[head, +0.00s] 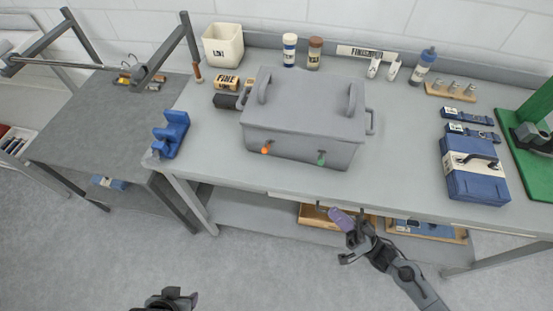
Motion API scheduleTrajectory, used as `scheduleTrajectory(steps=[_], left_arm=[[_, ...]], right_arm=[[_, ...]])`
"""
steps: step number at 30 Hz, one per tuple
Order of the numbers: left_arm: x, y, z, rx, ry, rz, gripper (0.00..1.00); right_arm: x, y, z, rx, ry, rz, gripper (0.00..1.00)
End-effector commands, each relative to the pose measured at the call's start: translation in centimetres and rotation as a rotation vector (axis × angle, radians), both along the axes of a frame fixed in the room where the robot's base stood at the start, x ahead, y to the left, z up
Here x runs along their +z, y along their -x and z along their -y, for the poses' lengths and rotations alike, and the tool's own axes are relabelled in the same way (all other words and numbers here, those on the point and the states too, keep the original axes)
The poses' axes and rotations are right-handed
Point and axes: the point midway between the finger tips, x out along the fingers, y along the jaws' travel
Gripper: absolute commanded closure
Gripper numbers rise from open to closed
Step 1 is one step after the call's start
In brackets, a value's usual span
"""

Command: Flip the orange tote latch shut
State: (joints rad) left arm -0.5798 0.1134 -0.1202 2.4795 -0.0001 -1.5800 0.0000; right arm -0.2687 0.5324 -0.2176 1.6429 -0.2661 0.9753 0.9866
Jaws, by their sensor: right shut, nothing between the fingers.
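The grey lidded tote (300,112) stands on the workbench with two upright handles on its lid. The small orange latch (266,149) is on the left of its front face; whether it is up or down is too small to tell. A green latch (321,158) is on the right of that face. My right gripper (350,244) is shut and empty, in front of and below the bench edge, apart from the tote. My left gripper (172,297) is at the bottom edge, partly cut off, far from the tote; its fingers are unclear.
A blue holder (172,134) sits on the bench left of the tote. A white bin (223,45), a white bottle (289,49) and a brown bottle (314,52) stand behind it. A blue case (474,180) is at the right. The bench front before the tote is clear.

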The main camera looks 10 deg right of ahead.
Motion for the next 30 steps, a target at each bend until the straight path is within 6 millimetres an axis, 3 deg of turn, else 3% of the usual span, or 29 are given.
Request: scheduleTrajectory(steps=[30], left_arm=[[0.4,0.0,0.0,-0.001,-0.001,0.000,0.53]], right_arm=[[9.7,-11.6,-13.0,0.001,-0.002,0.001,1.00]])
